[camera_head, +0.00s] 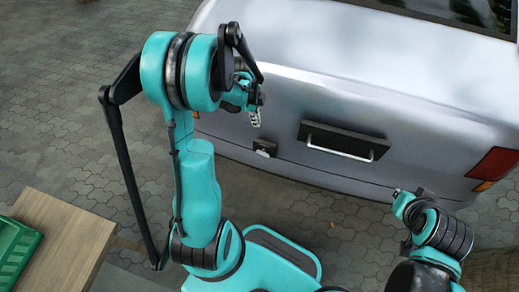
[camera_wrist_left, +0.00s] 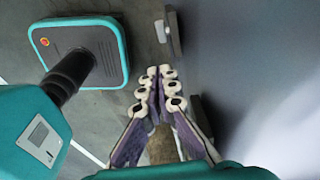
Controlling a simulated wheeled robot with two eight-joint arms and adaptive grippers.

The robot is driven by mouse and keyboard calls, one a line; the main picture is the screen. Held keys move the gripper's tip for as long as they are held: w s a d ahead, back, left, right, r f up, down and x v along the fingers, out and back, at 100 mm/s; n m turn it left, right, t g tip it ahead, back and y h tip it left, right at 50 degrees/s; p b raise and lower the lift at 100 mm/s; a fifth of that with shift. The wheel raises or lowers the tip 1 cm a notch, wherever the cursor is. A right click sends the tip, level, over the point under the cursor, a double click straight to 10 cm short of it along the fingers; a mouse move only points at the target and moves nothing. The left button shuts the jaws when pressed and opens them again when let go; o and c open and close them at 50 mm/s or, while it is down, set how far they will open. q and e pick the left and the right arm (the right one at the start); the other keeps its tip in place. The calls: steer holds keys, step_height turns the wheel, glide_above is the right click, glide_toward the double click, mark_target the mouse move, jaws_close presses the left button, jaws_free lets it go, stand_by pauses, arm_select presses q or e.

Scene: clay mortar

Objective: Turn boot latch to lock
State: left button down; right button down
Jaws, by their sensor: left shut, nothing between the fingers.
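The silver vehicle's boot (camera_head: 300,100) fills the upper right of the head view. A small dark latch block with a pale lower edge (camera_head: 265,148) sits on it, left of a black plate with a silver bar handle (camera_head: 343,142). My left gripper (camera_head: 255,118) is just above and left of the latch block, apart from it in the picture. In the left wrist view its fingertips (camera_wrist_left: 160,72) are together and empty, beside the boot's face. A dark plate with a pale projecting piece (camera_wrist_left: 170,32) lies beyond the tips; I cannot tell whether it is handle or latch.
My right arm (camera_head: 440,235) is at the lower right of the head view; its fingers are not clear. A wooden table (camera_head: 70,225) with a green crate (camera_head: 14,246) stands at the lower left. Paving (camera_head: 60,100) is open left of the vehicle.

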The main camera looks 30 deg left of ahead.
arm_select(q)
steer(key=b, duration=0.6)
glide_above(261, 153)
steer(key=f, duration=1.8)
steer(key=shift+d+f, duration=0.25)
steer(key=shift+d, duration=0.15)
steer(key=shift+s+a+f+b, duration=0.1)
steer(key=shift+a+f+b, duration=0.2)
steer(key=shift+f, duration=0.25)
steer(key=shift+s+a+f+b, duration=0.1)
steer(key=shift+a+f+b, duration=0.1)
steer(key=shift+f+b, duration=0.3)
steer(key=shift+a+f, duration=0.15)
steer(key=shift+f, duration=0.3)
